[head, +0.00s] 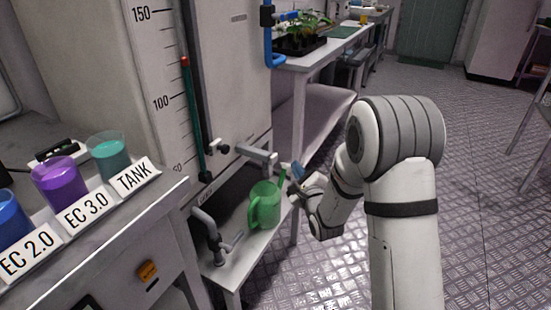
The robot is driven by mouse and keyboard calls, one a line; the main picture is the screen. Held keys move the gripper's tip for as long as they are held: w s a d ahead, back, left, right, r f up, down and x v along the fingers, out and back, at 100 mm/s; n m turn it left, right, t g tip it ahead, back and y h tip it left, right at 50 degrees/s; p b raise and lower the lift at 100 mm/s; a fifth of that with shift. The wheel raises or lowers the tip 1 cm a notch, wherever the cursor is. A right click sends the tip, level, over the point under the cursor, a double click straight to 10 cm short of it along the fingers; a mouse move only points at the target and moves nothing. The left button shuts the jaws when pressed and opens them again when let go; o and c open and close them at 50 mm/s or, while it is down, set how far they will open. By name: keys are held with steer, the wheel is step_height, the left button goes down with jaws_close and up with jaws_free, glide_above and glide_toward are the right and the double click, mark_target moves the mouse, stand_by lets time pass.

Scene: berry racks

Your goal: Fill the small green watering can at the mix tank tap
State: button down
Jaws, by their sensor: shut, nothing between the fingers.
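The small green watering can (264,206) stands upright on a low grey stand (243,258) at the front of the mix tank (233,70). Whether water is running and how full the can is cannot be seen. My gripper (297,184) is shut and empty, just right of the can and close to the blue lever. Whether it touches the lever is not clear.
A bent grey pipe (207,230) rises at the stand's left end. At left, a bench (95,250) holds labelled beakers, including a purple one (60,181) and a teal one (108,155). Behind, a table (322,55) carries seedlings. The patterned floor at right is open.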

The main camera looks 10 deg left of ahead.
mark_target(277, 157)
steer(key=shift+w+a+b, duration=0.2)
steer(key=shift+w+a, duration=0.1)
steer(key=shift+a, duration=0.55)
steer(key=shift+w+a+b, duration=0.2)
steer(key=shift+w+a, duration=0.1)
steer(key=shift+a, duration=0.55)
steer(key=shift+a, duration=0.1)
stand_by(0.7)
steer(key=shift+w+a+b, duration=0.15)
steer(key=shift+a+b, duration=0.15)
steer(key=shift+b, duration=0.05)
steer(key=shift+w+a, duration=0.2)
steer(key=shift+a, duration=0.3)
stand_by(0.7)
steer(key=shift+d+b, duration=0.15)
steer(key=shift+b, duration=0.2)
stand_by(3.3)
steer(key=shift+s+d+b, duration=0.3)
steer(key=shift+s+d, duration=0.05)
steer(key=shift+d, duration=0.4)
